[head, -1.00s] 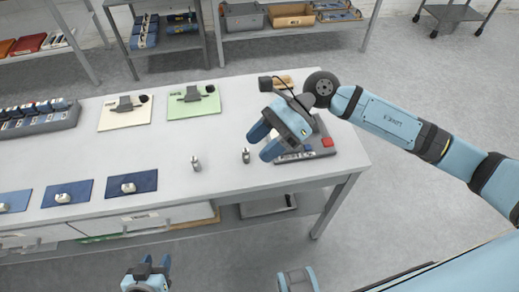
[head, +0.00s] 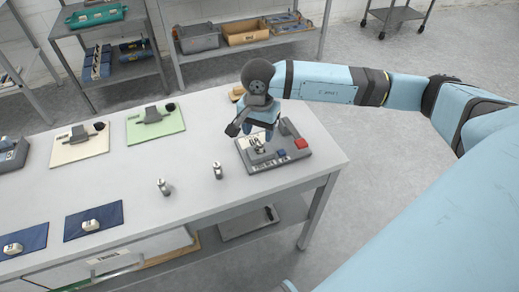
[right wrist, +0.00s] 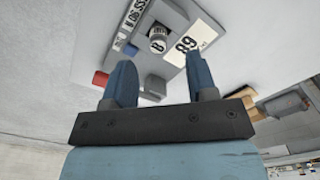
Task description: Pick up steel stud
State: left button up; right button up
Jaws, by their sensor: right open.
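Two small silver steel studs stand upright on the white table, one at the left (head: 163,187) and one nearer the grey device (head: 217,170). My right gripper (head: 262,133) is over the grey device, pointing down, with its jaws open and empty. A small silver piece (head: 257,146) sits on the device below the fingers; the fingers partly hide it. In the right wrist view, the open fingers (right wrist: 160,75) frame a round silver piece (right wrist: 158,43) on the device, a little beyond the fingertips. I cannot tell if it is a stud. My left gripper is out of view.
The grey device (head: 302,162) has a red button (head: 301,143) and a blue one. Green (head: 172,126) and cream boards with dark tools lie at the back. Blue mats (head: 93,221) lie front left. Shelves with bins (head: 246,33) stand behind.

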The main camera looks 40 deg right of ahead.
aim_at(260, 143)
jog(key=f, duration=0.5)
jog(key=shift+d+f, duration=0.2)
jog(key=shift+f, duration=0.2)
grip_shut()
